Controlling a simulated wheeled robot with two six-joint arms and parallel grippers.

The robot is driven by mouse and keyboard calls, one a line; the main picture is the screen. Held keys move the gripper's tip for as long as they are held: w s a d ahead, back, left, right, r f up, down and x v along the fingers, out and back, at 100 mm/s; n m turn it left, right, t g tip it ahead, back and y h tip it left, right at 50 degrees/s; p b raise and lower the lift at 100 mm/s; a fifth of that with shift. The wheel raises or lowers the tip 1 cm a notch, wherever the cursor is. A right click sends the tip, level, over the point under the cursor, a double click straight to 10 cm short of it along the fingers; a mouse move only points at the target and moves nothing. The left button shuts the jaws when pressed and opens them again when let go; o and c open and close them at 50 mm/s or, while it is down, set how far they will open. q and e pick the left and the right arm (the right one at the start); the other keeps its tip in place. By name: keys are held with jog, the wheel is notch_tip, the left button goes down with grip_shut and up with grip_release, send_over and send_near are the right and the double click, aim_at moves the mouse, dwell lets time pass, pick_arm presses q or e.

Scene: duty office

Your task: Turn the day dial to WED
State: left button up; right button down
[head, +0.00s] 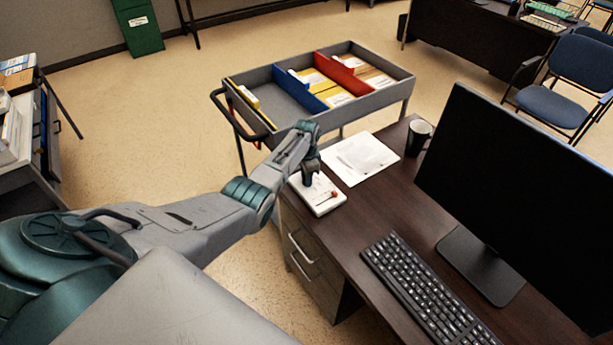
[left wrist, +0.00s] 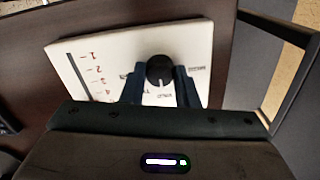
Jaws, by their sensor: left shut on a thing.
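A white panel (head: 324,204) lies on the near left corner of the dark desk, and it fills the middle of the left wrist view (left wrist: 108,50). Its round black day dial (left wrist: 160,68) has a pale pointer mark towards the bottom of that picture. Small labels ring the dial, but they are too small and partly covered to read surely. My left gripper (head: 309,178) is over the panel, shut on the dial, with one finger on each side (left wrist: 160,90). In the head view the gripper hides the dial. My right gripper is not in view.
The panel also has a slot with red numbers (left wrist: 94,70) and a small red knob (head: 333,195). Paper (head: 360,158), a black mug (head: 418,136), a keyboard (head: 430,290) and a monitor (head: 520,190) share the desk. A grey cart (head: 385,90) with folders stands behind.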

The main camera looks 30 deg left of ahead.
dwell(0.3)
pick_arm(q)
jog(key=o, duration=1)
jog(key=shift+c, duration=0.2)
jog(key=shift+r, duration=0.1)
notch_tip(320, 180, up, 11)
jog(key=b, duration=0.1)
jog(key=shift+f, duration=0.2)
